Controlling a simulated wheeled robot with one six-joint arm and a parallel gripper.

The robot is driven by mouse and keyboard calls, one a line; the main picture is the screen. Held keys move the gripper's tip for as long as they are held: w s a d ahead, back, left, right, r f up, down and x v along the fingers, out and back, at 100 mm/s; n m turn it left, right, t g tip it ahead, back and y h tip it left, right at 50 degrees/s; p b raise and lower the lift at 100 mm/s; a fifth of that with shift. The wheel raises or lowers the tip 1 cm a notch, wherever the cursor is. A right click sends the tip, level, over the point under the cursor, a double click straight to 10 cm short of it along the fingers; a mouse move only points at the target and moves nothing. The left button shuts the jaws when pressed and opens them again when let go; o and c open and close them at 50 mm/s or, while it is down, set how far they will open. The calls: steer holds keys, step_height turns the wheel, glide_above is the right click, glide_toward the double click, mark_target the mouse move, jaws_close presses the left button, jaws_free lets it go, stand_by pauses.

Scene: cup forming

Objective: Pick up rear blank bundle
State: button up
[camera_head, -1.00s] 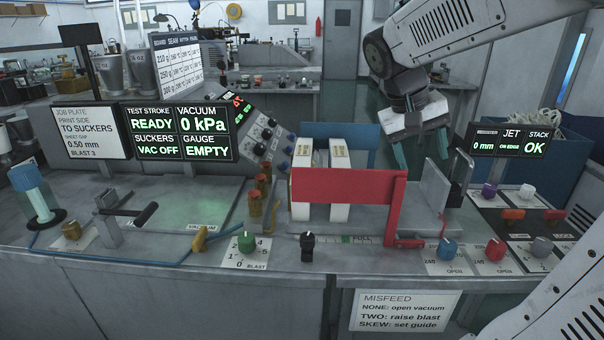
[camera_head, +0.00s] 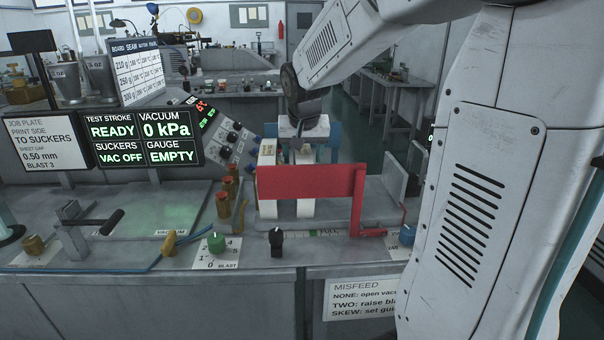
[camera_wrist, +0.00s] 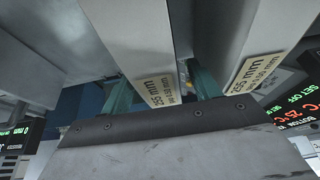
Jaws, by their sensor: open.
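Two white blank bundles stand on edge side by side behind the red bar (camera_head: 305,181), the left bundle (camera_head: 267,208) and the right bundle (camera_head: 305,208). Which one counts as rear I cannot tell. My gripper (camera_head: 302,153) is open and low over the right bundle. In the wrist view, the teal fingers of my gripper (camera_wrist: 161,88) lie on either side of this bundle (camera_wrist: 135,40), whose label reads 255 mm. One finger is in the gap towards the other bundle (camera_wrist: 228,35). Finger contact is unclear, and the bundles' middle is hidden by the red bar.
A grey upright plate (camera_head: 395,184) stands right of the bundles. A blue panel (camera_head: 328,142) is behind them. Brass knobs with red caps (camera_head: 223,204) are to the left. The vacuum screen (camera_head: 170,130) reads 0 kPa.

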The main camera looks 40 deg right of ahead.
steer(key=shift+w+f, duration=0.1)
steer(key=shift+f, duration=0.3)
jaws_close()
steer(key=shift+r, duration=0.1)
